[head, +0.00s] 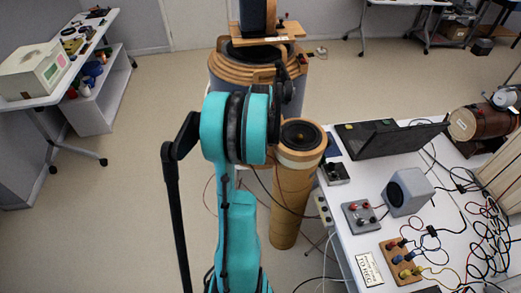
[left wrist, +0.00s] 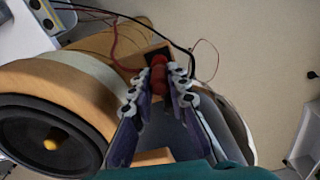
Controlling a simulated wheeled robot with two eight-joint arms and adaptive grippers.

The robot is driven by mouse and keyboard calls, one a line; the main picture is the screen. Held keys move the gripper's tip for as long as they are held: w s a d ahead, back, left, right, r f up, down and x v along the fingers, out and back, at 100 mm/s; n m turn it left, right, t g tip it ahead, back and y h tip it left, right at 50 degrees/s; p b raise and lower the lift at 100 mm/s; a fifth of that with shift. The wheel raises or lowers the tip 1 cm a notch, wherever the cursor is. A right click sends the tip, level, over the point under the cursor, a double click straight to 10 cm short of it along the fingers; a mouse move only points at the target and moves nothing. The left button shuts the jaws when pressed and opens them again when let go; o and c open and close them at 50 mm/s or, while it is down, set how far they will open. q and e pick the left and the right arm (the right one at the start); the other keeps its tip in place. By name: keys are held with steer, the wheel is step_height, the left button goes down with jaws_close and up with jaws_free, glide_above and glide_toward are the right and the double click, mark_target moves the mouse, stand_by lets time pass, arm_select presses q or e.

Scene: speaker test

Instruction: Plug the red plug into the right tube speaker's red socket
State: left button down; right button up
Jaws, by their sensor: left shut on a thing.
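The red plug (left wrist: 158,74) is between the fingertips of my left gripper (left wrist: 158,88), which is shut on it. Behind the plug is a small dark panel (left wrist: 156,52); I cannot tell whether the plug touches or enters it, and no red socket shows clearly. A tube speaker with a black cone and yellow centre (left wrist: 88,125) lies left of the fingers. In the head view a slim tan tube speaker (head: 290,190) stands left of the table. A wider one (head: 226,88) stands behind it. My left gripper (head: 287,72) is above and behind the slim tube, partly hidden by its arm. My right gripper is not in view.
A white table (head: 345,238) at right holds a laptop (head: 385,138), a grey speaker box (head: 407,190), a terminal board (head: 402,262) and tangled cables. Thin wires (left wrist: 100,50) run near the dark panel. Open floor (head: 110,215) is at left.

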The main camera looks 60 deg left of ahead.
arm_select(q)
steer(key=shift+f+b, duration=0.55)
steer(key=shift+f, duration=0.2)
steer(key=c, duration=1.4)
jaws_free()
steer(key=shift+r, duration=0.1)
steer(key=shift+r+p, duration=2.8)
steer(key=shift+r, duration=0.9)
